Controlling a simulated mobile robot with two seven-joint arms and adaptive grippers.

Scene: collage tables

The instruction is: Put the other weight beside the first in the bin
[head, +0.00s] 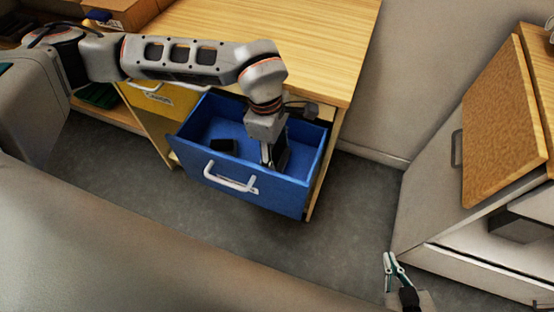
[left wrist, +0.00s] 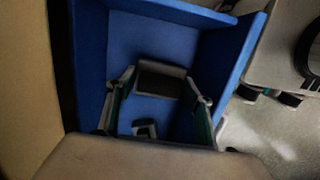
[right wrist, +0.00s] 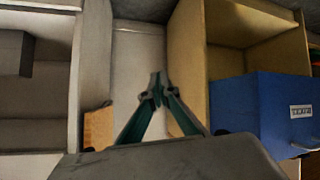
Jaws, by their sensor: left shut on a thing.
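The blue bin (head: 240,186) is a pulled-out drawer with a white handle under the wooden worktop. One black weight (head: 222,146) lies on its floor at the left; a small dark piece in the left wrist view (left wrist: 145,128) appears to be this weight. My left gripper (head: 268,155) reaches down inside the bin, at the right. It is shut on another dark weight (left wrist: 160,80), which spans between its fingertips. I cannot tell whether the held weight touches the floor. My right gripper (right wrist: 157,88) is shut and empty, low at the front right, away from the bin.
The wooden worktop (head: 320,45) overhangs the back of the bin. A yellow drawer (head: 168,98) is beside it at the left. A white cabinet (head: 450,215) with a tilted wooden panel (head: 505,120) stands at the right. Grey floor (head: 350,215) is clear between them.

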